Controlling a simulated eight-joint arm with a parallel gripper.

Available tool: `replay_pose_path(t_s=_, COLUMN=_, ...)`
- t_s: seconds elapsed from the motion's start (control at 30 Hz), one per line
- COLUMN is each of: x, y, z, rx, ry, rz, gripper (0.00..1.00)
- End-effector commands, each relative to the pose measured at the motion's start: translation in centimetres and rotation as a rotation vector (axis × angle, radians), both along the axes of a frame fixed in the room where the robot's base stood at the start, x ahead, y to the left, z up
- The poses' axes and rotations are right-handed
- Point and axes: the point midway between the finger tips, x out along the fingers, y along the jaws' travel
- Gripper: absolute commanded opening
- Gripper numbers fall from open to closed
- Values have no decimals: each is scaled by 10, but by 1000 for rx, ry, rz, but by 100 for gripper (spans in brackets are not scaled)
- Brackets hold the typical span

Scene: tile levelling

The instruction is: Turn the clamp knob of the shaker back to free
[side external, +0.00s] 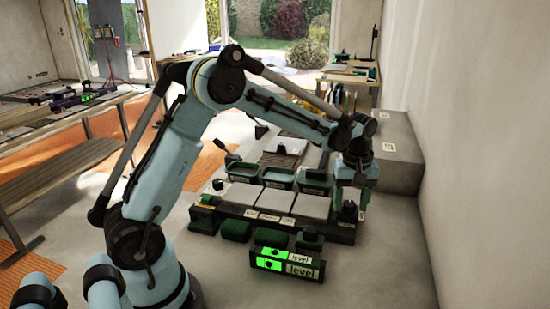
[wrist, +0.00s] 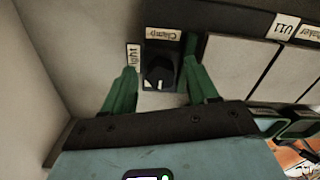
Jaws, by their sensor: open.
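The clamp knob (wrist: 159,72) is a round black knob on a dark square base, with a "Clamp" label above it and a "tight" label at its left in the wrist view. A small white mark shows near its lower edge; its exact setting is hard to read. The shaker (side external: 343,236) is a low dark platform bearing pale tiles. My gripper (wrist: 160,68) is open, with one green finger on each side of the knob. I cannot tell whether either finger touches it. In the side view my gripper (side external: 350,188) points down over the shaker's right end.
Green trays (side external: 280,176) line the back of the shaker. A green-lit level box (side external: 285,262) stands in front of it. A grey step (side external: 398,150) and the wall are close on the right. The floor at front right is clear.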

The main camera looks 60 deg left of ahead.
Motion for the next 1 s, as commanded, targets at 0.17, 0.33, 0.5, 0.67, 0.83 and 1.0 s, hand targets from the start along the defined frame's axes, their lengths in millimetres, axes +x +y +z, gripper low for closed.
replay_pose_path(t_s=0.17, x=0, y=0, z=13, rx=0, ry=0, rz=0, gripper=58)
replay_pose_path(t_s=0.33, x=0, y=0, z=43, rx=0, ry=0, rz=0, gripper=58)
replay_pose_path(t_s=0.5, x=0, y=0, z=76, rx=0, ry=0, rz=0, gripper=58)
replay_pose_path(t_s=0.67, x=0, y=0, z=100, rx=0, ry=0, rz=0, gripper=58)
replay_pose_path(t_s=0.83, x=0, y=0, z=115, rx=0, ry=0, rz=0, gripper=58)
replay_pose_path(t_s=1.0, x=0, y=0, z=121, rx=0, ry=0, rz=0, gripper=58)
